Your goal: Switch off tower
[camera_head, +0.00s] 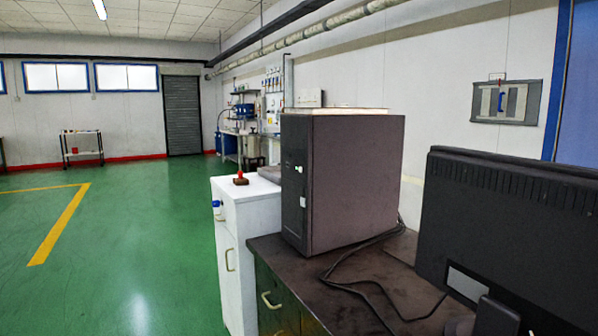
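A dark computer tower (352,185) stands upright on a dark desk (335,290), right of the middle of the head view. Its narrow front panel (295,185) faces left and carries small light marks, one of them a whitish spot near mid-height. I cannot tell from here whether the tower is on or off. A light flat thing lies on top of it. Neither of my grippers shows in this view.
A black monitor (510,225) stands on the right, its back towards me. Loose black cables (365,280) lie on the desk. A white cabinet (240,235) with a red-topped item (240,178) adjoins the desk on the left. Green floor (130,250) lies open further left.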

